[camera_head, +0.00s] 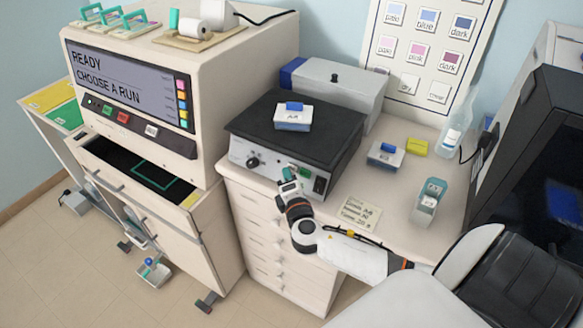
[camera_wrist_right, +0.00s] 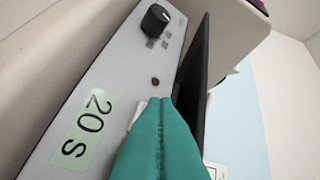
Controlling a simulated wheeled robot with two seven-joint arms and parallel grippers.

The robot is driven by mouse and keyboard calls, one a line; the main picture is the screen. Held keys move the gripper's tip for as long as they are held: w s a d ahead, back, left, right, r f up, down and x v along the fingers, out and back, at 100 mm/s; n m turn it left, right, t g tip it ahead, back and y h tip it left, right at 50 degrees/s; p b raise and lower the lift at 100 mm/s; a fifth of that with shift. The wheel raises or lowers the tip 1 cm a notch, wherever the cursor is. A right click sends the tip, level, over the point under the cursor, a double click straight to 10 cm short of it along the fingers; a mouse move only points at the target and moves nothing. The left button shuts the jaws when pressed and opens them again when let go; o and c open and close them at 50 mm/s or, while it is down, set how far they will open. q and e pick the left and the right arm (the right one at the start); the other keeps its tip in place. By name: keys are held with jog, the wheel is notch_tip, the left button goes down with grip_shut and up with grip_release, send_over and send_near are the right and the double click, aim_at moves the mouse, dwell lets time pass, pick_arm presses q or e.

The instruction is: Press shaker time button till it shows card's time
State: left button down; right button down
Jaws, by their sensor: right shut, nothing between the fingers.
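The shaker (camera_head: 238,146) has a dark flat top and a grey front panel with a black knob (camera_head: 253,162), also in the right wrist view (camera_wrist_right: 155,18). Its pale green display (camera_wrist_right: 83,132) reads "20 s" in the right wrist view. My right gripper (camera_head: 286,173) is shut and empty at the front panel, its teal fingertips (camera_wrist_right: 160,101) between knob and display. A pale button (camera_wrist_right: 137,113) is partly hidden beside the fingertips; I cannot tell whether they touch it. The card (camera_head: 358,211) lies on the counter; its small bottom line appears to read "Time 20 s". My left gripper is not in view.
A white-and-blue box (camera_head: 292,118) labelled A8 sits on the shaker top. Another box (camera_head: 385,155), a yellow block (camera_head: 417,147) and a teal-topped container (camera_head: 428,203) stand to the right. A large machine (camera_head: 190,75) with a screen stands left.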

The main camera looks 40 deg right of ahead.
jog(key=a, duration=0.1)
jog(key=s+a+r+p, duration=0.1)
jog(key=a, duration=0.1)
jog(key=a+r, duration=0.1)
jog(key=shift+s+a+p, duration=0.15)
jog(key=shift+s+p, duration=0.2)
jog(key=shift+p, duration=0.05)
jog(key=shift+f, duration=0.1)
dwell(0.6)
